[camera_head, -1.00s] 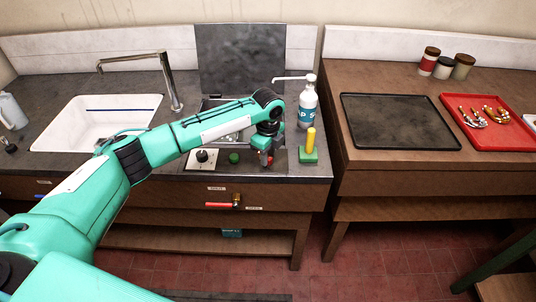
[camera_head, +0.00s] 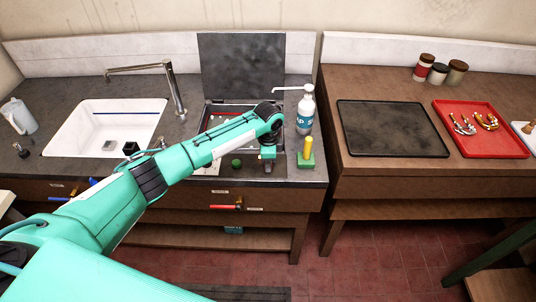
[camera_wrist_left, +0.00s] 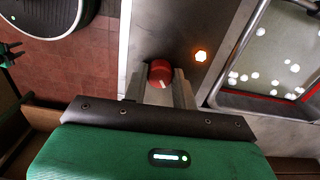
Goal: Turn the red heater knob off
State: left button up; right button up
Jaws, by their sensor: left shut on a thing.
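The red heater knob (camera_wrist_left: 160,73) shows between my left gripper's fingers in the left wrist view, on a dark metal panel. A white mark shows on its face. My left gripper (camera_wrist_left: 163,82) is shut on it, one finger on each side. In the head view my left gripper (camera_head: 268,164) points down at the front strip of the counter, and the knob is mostly hidden there. An orange light (camera_wrist_left: 201,56) glows beside the knob. My right gripper is not in view.
An open tank with pale floating balls (camera_wrist_left: 261,73) lies beside the panel, its dark lid (camera_head: 242,68) raised behind. A green knob (camera_head: 236,163) sits left of my gripper. A green block with a yellow handle (camera_head: 307,154) and a pump bottle (camera_head: 305,112) stand close on the right.

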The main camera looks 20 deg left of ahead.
pick_arm(q)
jog(key=n+p, duration=0.2)
jog(key=n, duration=0.1)
jog(key=n+p, duration=0.3)
jog(key=shift+d+r, duration=0.1)
jog(key=shift+r, duration=0.1)
jog(key=n+p, duration=0.3)
jog(key=n, duration=0.1)
jog(key=shift+f+n, duration=0.1)
jog(key=shift+n, duration=0.2)
jog(key=o, duration=1)
notch_tip(320, 180, up, 14)
jog(key=b, duration=0.3)
jog(key=shift+f+b, duration=0.15)
jog(key=shift+b, duration=0.25)
jog(key=shift+f, duration=0.1)
